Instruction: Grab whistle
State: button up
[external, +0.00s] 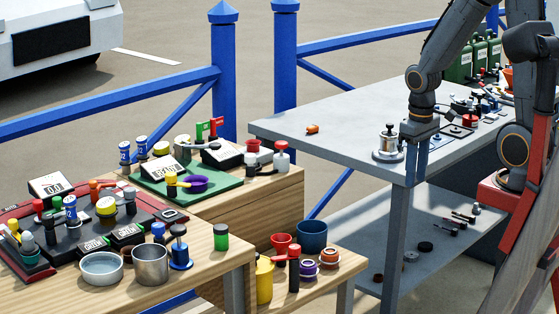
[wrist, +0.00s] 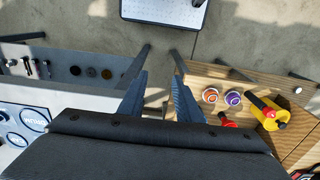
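A small orange object (external: 312,129), which looks like the whistle, lies on the far left part of the grey table in the external view. It is too small there to make out its details, and I do not see it in the wrist view. My gripper (external: 416,180) points down at the near edge of the grey table, well to the right of the orange object. In the wrist view my gripper (wrist: 160,76) has its two blue fingers apart, with only floor visible between them. It is open and empty.
A silver round device (external: 388,143) stands on the grey table (external: 345,148) just left of my gripper. The table around the orange object is clear. Wooden benches to the left hold cups, a green board (external: 200,192) and several small items. Blue railings (external: 224,90) stand behind.

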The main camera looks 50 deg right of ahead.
jog(key=shift+o, duration=1)
